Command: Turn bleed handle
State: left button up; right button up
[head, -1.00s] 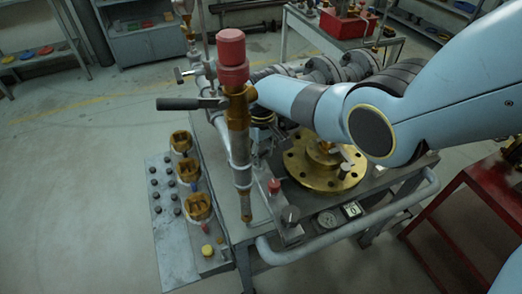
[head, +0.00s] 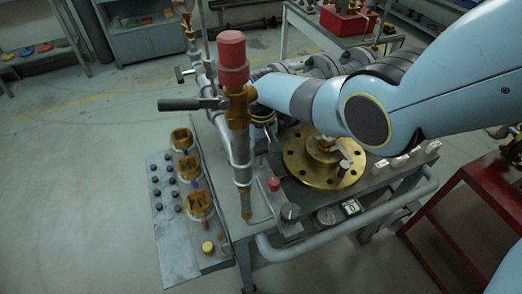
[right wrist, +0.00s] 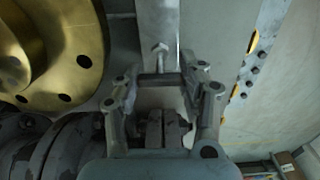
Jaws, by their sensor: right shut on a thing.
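My right arm (head: 310,98) reaches in from the right. Its gripper end is mostly hidden in the head view behind the upright pipe with the red cap. In the right wrist view my right gripper (right wrist: 162,98) points down and is shut on a part between its two fingers. My left gripper is not in view.
The red-capped upright pipe (head: 232,60) with a dark lever (head: 185,103) stands in front of the gripper. A brass flange (head: 320,175) sits on the bench. A panel with black knobs (head: 160,180) is at left. A red-framed table (head: 470,185) stands at right.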

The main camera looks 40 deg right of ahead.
aim_at(261, 151)
jog(key=o, duration=1.2)
notch_tip(261, 151, up, 12)
dwell(0.4)
